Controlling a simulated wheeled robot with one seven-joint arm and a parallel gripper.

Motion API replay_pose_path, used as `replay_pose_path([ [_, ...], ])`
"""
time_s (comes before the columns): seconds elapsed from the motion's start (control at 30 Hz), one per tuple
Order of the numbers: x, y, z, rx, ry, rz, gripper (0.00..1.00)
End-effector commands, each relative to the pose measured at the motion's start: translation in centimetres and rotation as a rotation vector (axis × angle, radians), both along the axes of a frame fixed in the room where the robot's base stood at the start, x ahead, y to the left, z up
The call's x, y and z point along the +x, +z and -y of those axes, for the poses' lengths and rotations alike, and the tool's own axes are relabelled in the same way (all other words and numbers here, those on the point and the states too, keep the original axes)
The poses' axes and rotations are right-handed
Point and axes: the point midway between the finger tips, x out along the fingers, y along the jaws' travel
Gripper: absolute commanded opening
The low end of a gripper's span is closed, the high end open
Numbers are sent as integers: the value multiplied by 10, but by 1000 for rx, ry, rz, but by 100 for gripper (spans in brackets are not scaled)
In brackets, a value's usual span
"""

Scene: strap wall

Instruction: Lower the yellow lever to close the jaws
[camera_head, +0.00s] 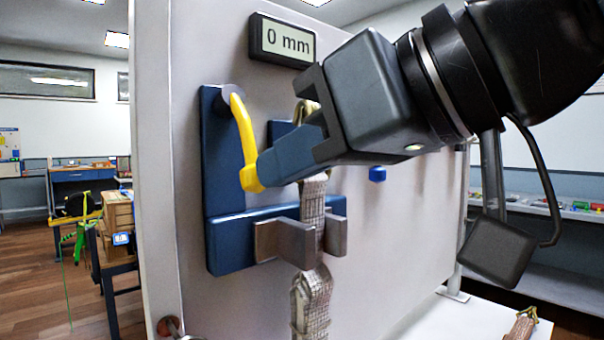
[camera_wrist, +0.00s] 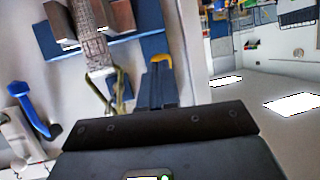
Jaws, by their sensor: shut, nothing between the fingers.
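The yellow lever (camera_head: 242,135) hangs from a pivot at the top of a blue bracket (camera_head: 222,215), its free end low. The lever's end also shows in the wrist view (camera_wrist: 161,59). My gripper (camera_head: 262,172) is shut and empty, its blue fingertips at the lever's lower end, seemingly touching it; the wrist view also shows my fingers (camera_wrist: 157,80) there. Two grey metal jaws (camera_head: 290,242) stand on the bracket's lower arm, either side of a woven strap (camera_head: 313,205). I cannot tell whether they press on it.
A display (camera_head: 283,41) above reads "0 mm". The light panel (camera_head: 170,160) stands close behind the bracket. A blue knob (camera_head: 377,174) sticks out to the right. The strap hangs down below the jaws, and a metal hook or ring (camera_head: 305,112) lies behind my gripper.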

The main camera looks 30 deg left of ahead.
Motion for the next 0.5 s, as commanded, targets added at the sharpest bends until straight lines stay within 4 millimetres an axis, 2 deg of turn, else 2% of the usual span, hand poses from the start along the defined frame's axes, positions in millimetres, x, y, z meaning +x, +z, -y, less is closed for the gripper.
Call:
replay_pose_path([
  [0.03, 0, -14, -2, 40, 1, 10, 0],
  [0.1, 1, -18, -6, 93, 2, 33, 0],
  [0.5, 8, -32, -20, 307, 1, 126, 0],
])
